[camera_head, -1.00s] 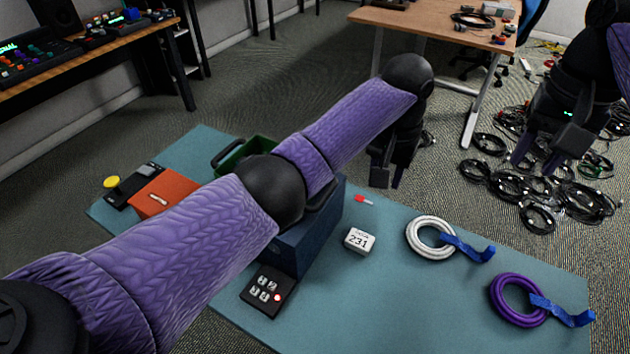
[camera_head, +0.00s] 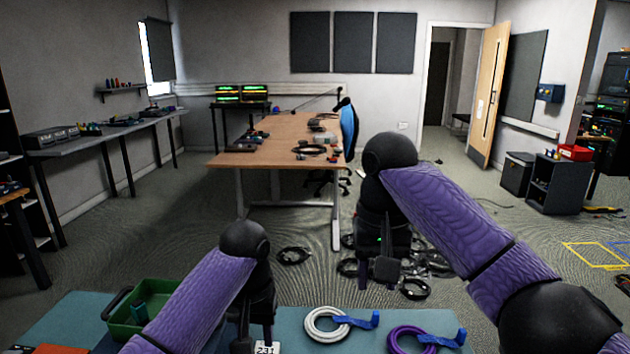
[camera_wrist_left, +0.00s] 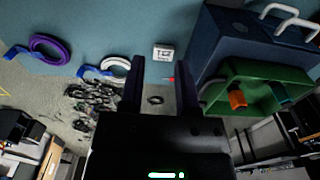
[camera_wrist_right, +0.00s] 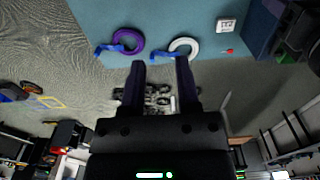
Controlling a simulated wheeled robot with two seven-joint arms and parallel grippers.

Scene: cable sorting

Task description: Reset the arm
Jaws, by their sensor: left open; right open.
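My left gripper (camera_head: 256,338) hangs over the table near the numbered white block (camera_head: 266,348). In the left wrist view its fingers (camera_wrist_left: 161,78) are apart with nothing between them. My right gripper (camera_head: 376,282) hangs beyond the far table edge, higher up. In the right wrist view its fingers (camera_wrist_right: 161,74) are also apart and empty. The white cable coil (camera_head: 312,334) and the purple cable coil (camera_head: 396,345) lie on the teal table top, each with a blue strap. Both coils also show in the right wrist view.
A green bin (camera_head: 122,328) stands at the table's left, beside a dark blue box (camera_wrist_left: 225,45) in the left wrist view. Loose black cables (camera_head: 293,256) lie on the floor beyond. A wooden desk (camera_head: 270,150) stands farther back.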

